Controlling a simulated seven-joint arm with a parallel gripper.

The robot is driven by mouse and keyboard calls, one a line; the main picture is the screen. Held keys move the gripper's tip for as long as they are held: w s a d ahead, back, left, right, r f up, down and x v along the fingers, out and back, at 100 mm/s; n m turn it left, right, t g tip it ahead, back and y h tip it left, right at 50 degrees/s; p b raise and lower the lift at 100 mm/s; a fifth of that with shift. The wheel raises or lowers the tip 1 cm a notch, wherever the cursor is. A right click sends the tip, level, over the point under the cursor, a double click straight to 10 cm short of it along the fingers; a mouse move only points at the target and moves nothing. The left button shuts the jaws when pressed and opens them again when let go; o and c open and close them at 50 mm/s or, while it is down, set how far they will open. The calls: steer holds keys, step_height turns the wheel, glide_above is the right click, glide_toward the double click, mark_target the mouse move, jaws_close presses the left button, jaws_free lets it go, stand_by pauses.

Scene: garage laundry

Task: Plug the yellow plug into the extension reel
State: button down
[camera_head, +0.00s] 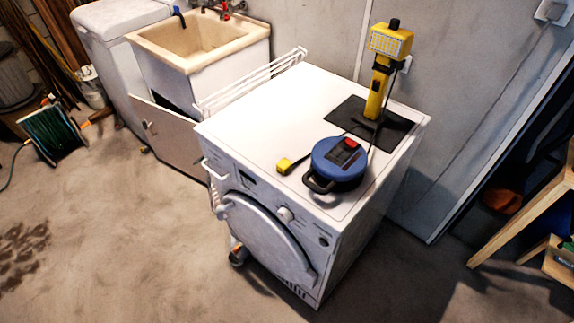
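The yellow plug (285,165) lies on the white top of the washing machine, left of the extension reel, with a dark cable running from it toward the yellow work lamp. The extension reel (334,166) is a round blue drum with a black handle at its front left and a red and black panel on top. It sits near the front right of the machine top. The plug and the reel are apart. The plug's prongs and the reel's sockets are too small to make out. My gripper is not in view.
A yellow work lamp (381,75) stands on a black mat (395,128) behind the reel. The washing machine (254,119) has free room on its top's left half. A white rack (250,83) runs along its left edge. A beige sink (165,46) stands farther left.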

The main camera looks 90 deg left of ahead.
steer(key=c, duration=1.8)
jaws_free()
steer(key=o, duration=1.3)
